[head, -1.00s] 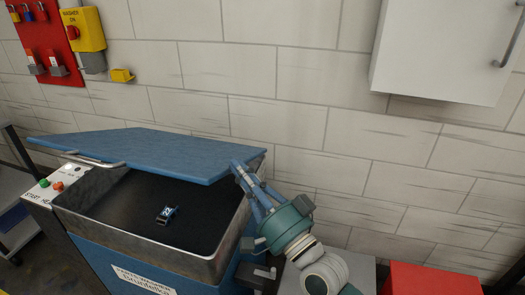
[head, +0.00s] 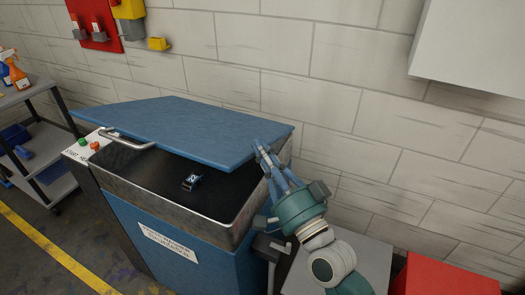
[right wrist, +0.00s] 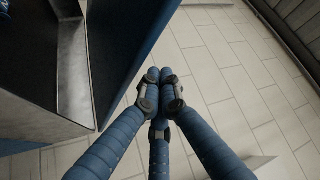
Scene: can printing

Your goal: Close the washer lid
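The washer (head: 178,241) is a blue machine with a metal-rimmed dark tub. Its blue lid (head: 190,128) is tilted and partly open, with a gap at the front showing the tub. A metal handle (head: 127,143) is on the lid's left edge. A small blue-and-black item (head: 191,182) lies in the tub. My right gripper (head: 260,148) has its fingertips at the lid's right front edge; I cannot tell if they touch it. In the right wrist view the gripper's fingers (right wrist: 160,78) are together with nothing between them. My left gripper is out of view.
A START button panel (head: 88,146) is at the washer's left. A shelf cart (head: 38,150) stands further left. A red box (head: 445,276) is at the lower right, and a white cabinet (head: 470,40) hangs on the wall at upper right.

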